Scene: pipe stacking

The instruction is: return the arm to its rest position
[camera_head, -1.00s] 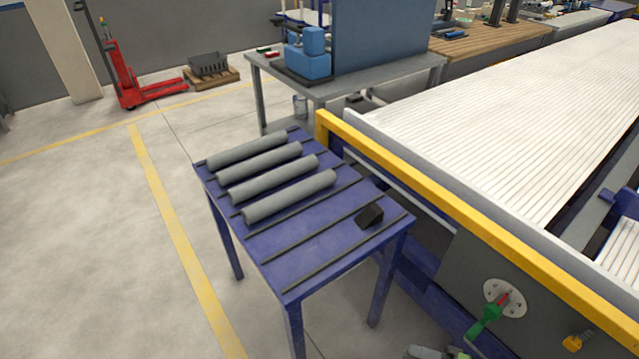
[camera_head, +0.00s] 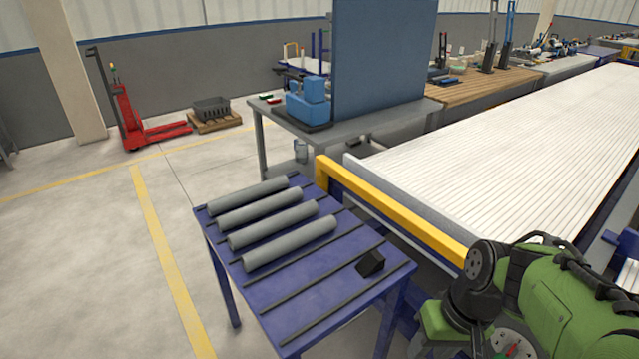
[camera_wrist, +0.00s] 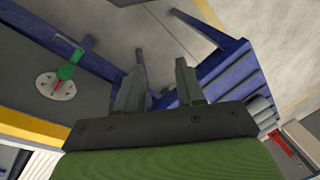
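My gripper (camera_wrist: 158,72) shows in the wrist view with its two dark fingers apart and nothing between them. It is open and empty. In the head view my green arm with dark joints is folded at the lower right, and I cannot make out the fingers there. Several grey pipes lie side by side on the blue table (camera_head: 325,296), the nearest pipe (camera_head: 290,243) among them. The table (camera_wrist: 222,82) also shows in the wrist view, beyond and to the right of the fingers, with pipe ends at its right.
A black block (camera_head: 370,262) sits on the table's right part. A yellow rail (camera_head: 400,215) edges the white slatted conveyor (camera_head: 510,140) at the right. A grey bench (camera_head: 375,128) stands behind. A red pallet jack (camera_head: 128,118) is far left. Floor left of the table is clear.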

